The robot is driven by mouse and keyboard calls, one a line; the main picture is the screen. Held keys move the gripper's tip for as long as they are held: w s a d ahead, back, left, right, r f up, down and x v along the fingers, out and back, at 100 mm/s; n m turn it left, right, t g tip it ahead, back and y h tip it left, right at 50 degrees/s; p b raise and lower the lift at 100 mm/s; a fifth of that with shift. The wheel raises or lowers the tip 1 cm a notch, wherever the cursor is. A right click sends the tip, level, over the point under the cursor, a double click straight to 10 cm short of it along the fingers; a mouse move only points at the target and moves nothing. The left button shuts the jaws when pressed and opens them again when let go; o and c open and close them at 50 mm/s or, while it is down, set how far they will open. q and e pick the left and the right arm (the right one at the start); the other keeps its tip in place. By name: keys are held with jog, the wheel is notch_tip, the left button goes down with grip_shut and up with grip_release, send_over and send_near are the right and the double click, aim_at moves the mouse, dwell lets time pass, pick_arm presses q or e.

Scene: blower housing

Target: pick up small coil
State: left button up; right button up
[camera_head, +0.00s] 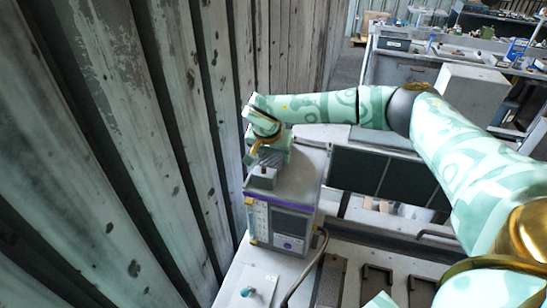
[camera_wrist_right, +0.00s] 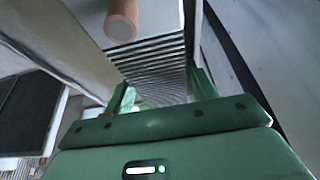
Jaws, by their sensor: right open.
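My right gripper (camera_head: 267,158) is above the top of a grey box-shaped unit (camera_head: 284,219) with a purple stripe, close to the wall. In the right wrist view the right gripper (camera_wrist_right: 162,90) is open, with its two green fingers apart and no object visible between them. A copper-coloured cylinder (camera_wrist_right: 121,24), which may be the small coil, shows at the top of that view, beyond the fingertips. It lies against a pale surface. I cannot make out the coil in the head view. My left gripper is not in view.
A weathered plank wall (camera_head: 120,150) rises close on the left. A small grey block (camera_head: 262,177) sits on the unit under my gripper. In the wrist view a ridged surface (camera_wrist_right: 155,72) lies beyond the fingers. Dark slots lie at the lower right; a cluttered bench stands behind.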

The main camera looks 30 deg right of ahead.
jog(key=shift+w+d+f, duration=0.1)
jog(key=shift+f, duration=0.05)
jog(key=c, duration=0.9)
jog(key=shift+c, duration=0.2)
jog(key=shift+r, duration=0.45)
notch_tip(320, 180, up, 2)
jog(key=shift+r, duration=0.2)
jog(key=s+d+r+p, duration=0.1)
jog(key=s+r+p, duration=0.3)
jog(key=s+r, duration=1)
